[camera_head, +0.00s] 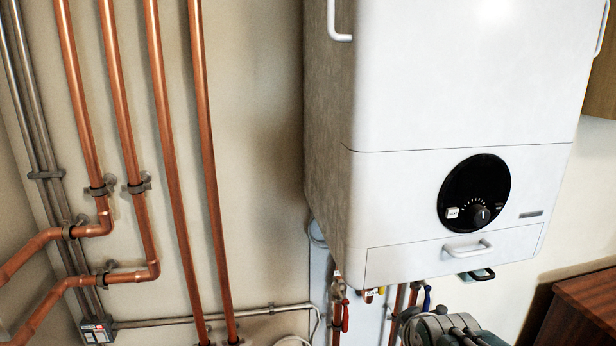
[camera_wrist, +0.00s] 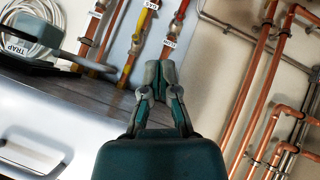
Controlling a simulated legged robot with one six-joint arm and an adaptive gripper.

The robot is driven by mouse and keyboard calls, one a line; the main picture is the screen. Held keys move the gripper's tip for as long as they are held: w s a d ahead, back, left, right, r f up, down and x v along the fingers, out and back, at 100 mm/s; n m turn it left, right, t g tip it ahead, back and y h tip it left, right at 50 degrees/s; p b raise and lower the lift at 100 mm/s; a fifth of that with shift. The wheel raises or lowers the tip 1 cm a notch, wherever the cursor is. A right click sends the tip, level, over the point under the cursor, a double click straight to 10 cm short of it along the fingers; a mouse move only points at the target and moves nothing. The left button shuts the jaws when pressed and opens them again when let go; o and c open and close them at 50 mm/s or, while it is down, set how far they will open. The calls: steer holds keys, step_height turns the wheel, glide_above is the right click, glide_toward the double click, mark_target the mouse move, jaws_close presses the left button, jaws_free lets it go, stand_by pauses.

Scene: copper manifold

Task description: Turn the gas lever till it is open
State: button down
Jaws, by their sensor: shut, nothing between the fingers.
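My gripper (camera_wrist: 160,68) is shut and empty in the wrist view. Its fingertips are below and right of a yellow gas line (camera_wrist: 140,38) in the picture, apart from it as far as I can see. A small label that seems to read GAS (camera_wrist: 152,4) sits at the top of this line. I cannot make out the gas lever's shape or angle there. In the head view a small yellow piece (camera_head: 381,290) shows under the boiler, mostly hidden.
The white boiler (camera_head: 440,80) hangs above, with a dial panel and drawer handle. A red lever (camera_head: 345,318) and a blue lever (camera_head: 427,297) are under it. Copper pipes (camera_head: 170,150) run along the left wall. A coiled white hose (camera_wrist: 35,22) is in the wrist view.

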steer(key=s+a+r+m+g, duration=0.1)
steer(key=s+m, duration=0.4)
steer(key=s, duration=1.2)
steer(key=a+g, duration=0.1)
steer(key=g, duration=0.1)
steer(key=shift+a+r+m+g+y, duration=0.2)
steer(key=shift+r+m+g+y, duration=0.1)
steer(key=shift+g+y, duration=0.1)
steer(key=shift+w, duration=0.1)
